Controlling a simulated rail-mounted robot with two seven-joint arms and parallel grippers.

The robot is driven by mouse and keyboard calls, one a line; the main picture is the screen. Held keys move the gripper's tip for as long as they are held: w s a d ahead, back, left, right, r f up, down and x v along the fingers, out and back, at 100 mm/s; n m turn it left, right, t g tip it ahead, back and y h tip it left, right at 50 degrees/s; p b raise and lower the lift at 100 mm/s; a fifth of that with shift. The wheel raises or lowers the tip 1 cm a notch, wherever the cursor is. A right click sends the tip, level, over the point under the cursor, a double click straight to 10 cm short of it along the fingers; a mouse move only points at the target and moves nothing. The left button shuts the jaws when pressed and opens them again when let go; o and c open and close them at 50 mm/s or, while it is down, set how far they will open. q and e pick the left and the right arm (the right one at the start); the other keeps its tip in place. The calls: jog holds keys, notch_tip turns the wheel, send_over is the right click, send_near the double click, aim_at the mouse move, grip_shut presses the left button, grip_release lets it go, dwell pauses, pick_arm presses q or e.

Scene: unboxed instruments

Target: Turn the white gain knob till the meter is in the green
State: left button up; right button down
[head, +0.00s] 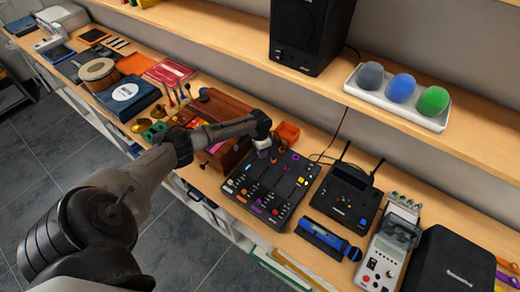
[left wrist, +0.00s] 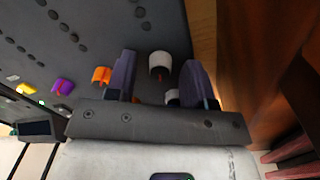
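The black mixer panel (head: 262,205) lies on the bench, with orange, purple, yellow and white knobs on it. My left gripper (head: 264,143) is over its far left corner. In the left wrist view my left gripper (left wrist: 160,72) is open, with a white knob (left wrist: 160,62) between its fingertips and gaps on both sides. A second white knob (left wrist: 172,96) is partly hidden nearer the gripper's base. I cannot tell which one is the gain knob. A small dark screen (left wrist: 36,130) shows at lower left; no meter reading can be made out. My right gripper is not in view.
A wooden case (head: 222,108) stands beside the panel, close to the gripper, with an orange tray (head: 287,132) behind. A black unit with antennas (head: 346,198) and a blue microphone (head: 328,238) are to the right. A shelf (head: 235,52) runs above the bench.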

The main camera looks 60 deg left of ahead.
pick_arm(q)
jog(key=shift+r, duration=0.45)
notch_tip(320, 180, up, 13)
jog(key=shift+a, duration=0.25)
dwell(0.6)
